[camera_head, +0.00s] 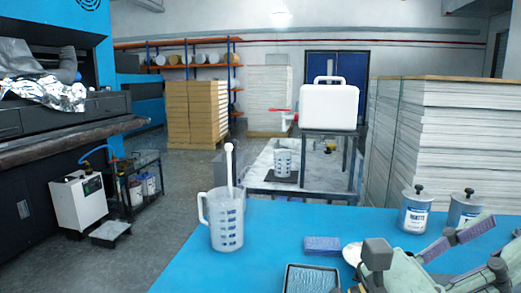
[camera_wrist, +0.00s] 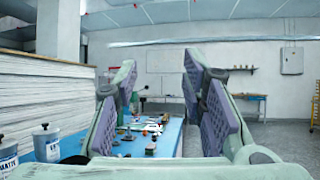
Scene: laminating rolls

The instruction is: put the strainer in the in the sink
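No strainer can be made out for certain. A pale round thing (camera_head: 351,254) on the blue table is partly hidden behind my arm, and I cannot tell what it is. My gripper (camera_head: 492,244) is above the table's right part, pointing right. In the wrist view my gripper (camera_wrist: 160,70) has its two purple-padded fingers wide apart, with nothing between them. A grey basin-like bench (camera_head: 262,168), possibly the sink, stands behind the table.
A clear jug (camera_head: 227,228) with a white rod stands on the blue table (camera_head: 280,217). A blue block (camera_head: 322,246), a dark-rimmed tray (camera_head: 312,279) and two tins (camera_head: 415,212) are nearby. Small items (camera_wrist: 150,132) lie further along the table in the wrist view. Tall white stacks (camera_head: 455,130) stand behind.

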